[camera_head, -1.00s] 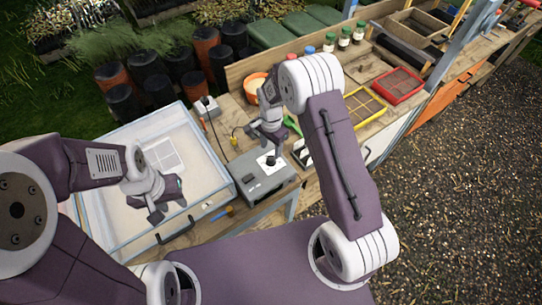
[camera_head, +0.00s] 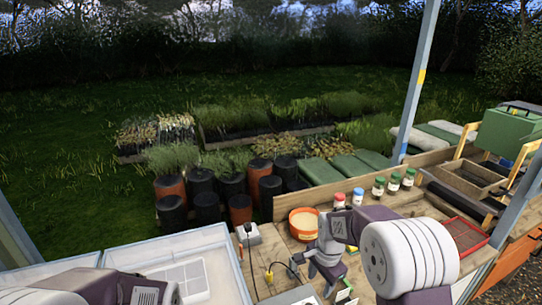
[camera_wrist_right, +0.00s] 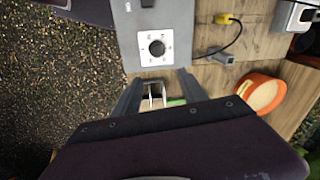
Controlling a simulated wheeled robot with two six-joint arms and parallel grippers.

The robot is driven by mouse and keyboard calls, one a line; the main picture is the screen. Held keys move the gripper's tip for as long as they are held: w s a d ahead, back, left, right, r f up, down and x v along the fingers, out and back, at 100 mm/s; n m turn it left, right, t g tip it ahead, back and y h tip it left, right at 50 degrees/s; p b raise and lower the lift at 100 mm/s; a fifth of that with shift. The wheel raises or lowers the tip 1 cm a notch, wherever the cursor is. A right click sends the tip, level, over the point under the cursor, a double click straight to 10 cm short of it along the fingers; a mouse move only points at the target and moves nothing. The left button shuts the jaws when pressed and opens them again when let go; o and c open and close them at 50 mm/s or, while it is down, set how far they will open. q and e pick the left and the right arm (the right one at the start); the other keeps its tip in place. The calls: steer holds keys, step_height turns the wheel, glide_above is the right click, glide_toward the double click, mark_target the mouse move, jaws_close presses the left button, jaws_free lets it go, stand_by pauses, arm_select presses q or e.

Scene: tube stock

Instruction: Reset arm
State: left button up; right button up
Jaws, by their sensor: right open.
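My right gripper (camera_head: 326,272) hangs over the workbench at the bottom centre of the head view. In the right wrist view its fingers (camera_wrist_right: 158,84) are apart, with nothing held between them. A grey box with a round black dial (camera_wrist_right: 155,46) lies beyond the fingertips. A small white slotted item (camera_wrist_right: 153,96) with a green piece beside it shows below, between the fingers, partly hidden by the gripper body. My left arm crosses the bottom left of the head view; its gripper is outside the frame.
An orange bowl (camera_head: 304,222) stands behind my right gripper. Several lidded jars (camera_head: 378,187) line the bench's back. A red-framed tray (camera_head: 463,236) is at the right. A clear-walled bin (camera_head: 165,250) is at the left. A yellow-plugged cable (camera_wrist_right: 225,20) lies near the grey box.

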arm_select(q)
step_height(320, 180, down, 4)
steer(key=b, duration=0.2)
steer(key=shift+f+b, duration=0.25)
steer(key=shift+b, duration=0.05)
arm_select(e)
steer(key=s+d+f+n, duration=0.1)
steer(key=s+f+n, duration=0.1)
steer(key=s+n, duration=0.4)
steer(key=s+d+f+n, duration=0.1)
steer(key=s+n, duration=0.4)
steer(key=s, duration=0.6)
steer(key=shift+s+d+f+n, duration=0.25)
steer(key=shift+f+n, duration=0.15)
steer(key=shift+f, duration=0.4)
arm_select(q)
steer(key=shift+s, duration=0.2)
arm_select(e)
steer(key=shift+s, duration=0.15)
arm_select(q)
steer(key=shift+w, duration=0.1)
